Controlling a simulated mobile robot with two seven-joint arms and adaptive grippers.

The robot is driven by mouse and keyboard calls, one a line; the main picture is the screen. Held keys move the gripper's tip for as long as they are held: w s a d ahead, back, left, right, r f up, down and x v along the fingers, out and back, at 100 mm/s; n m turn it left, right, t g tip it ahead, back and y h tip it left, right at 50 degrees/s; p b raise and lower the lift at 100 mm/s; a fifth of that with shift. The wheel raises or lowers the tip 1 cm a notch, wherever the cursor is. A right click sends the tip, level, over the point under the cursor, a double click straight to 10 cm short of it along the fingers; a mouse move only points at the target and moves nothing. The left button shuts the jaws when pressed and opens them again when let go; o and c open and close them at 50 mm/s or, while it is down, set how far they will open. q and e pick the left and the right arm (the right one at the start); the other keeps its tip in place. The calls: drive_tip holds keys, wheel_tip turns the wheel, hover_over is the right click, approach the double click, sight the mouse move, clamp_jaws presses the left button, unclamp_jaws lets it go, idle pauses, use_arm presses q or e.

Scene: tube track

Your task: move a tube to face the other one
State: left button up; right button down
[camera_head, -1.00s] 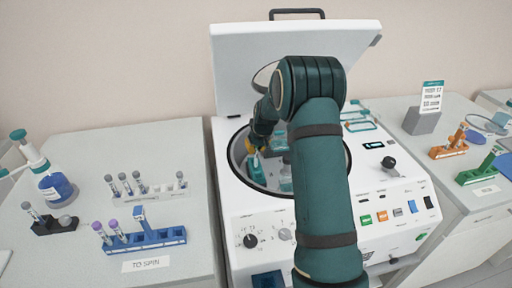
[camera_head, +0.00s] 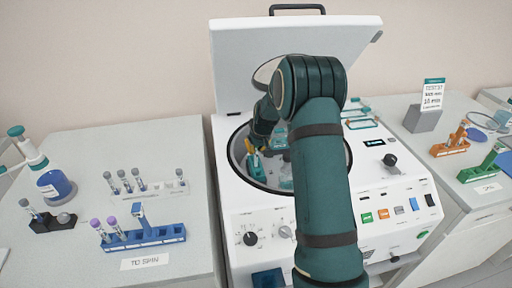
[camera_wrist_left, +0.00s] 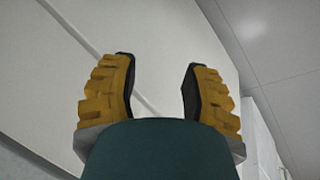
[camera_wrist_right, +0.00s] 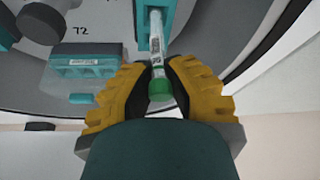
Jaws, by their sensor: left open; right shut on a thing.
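In the right wrist view my right gripper (camera_wrist_right: 158,76) is shut on a tube (camera_wrist_right: 156,38) with a green cap and a printed label. The tube's far end lies at a teal bucket (camera_wrist_right: 168,14) of the centrifuge rotor; I cannot tell how far it is seated. In the head view my right gripper (camera_head: 252,153) reaches into the open bowl of the white centrifuge (camera_head: 330,214), and my arm hides much of the rotor. The other tube in the rotor cannot be made out. My left gripper (camera_wrist_left: 158,68) is open and empty, away from the work.
The raised centrifuge lid (camera_head: 240,60) stands behind the bowl. On the left bench are a blue rack (camera_head: 160,236) with tubes, a clear rack (camera_head: 160,188) and a dark holder (camera_head: 50,224). Orange (camera_head: 449,149) and green (camera_head: 480,172) racks stand on the right bench.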

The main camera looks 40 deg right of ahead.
sight(257, 152)
drive_tip(key=shift+f, duration=0.15)
drive_tip(key=shift+f+b, duration=0.35)
drive_tip(key=shift+b, duration=0.05)
drive_tip(key=shift+f+b, duration=1)
drive_tip(key=shift+f, duration=0.25)
drive_tip(key=c, duration=1)
unclamp_jaws()
drive_tip(key=shift+r, duration=0.1)
drive_tip(key=v, duration=1.2)
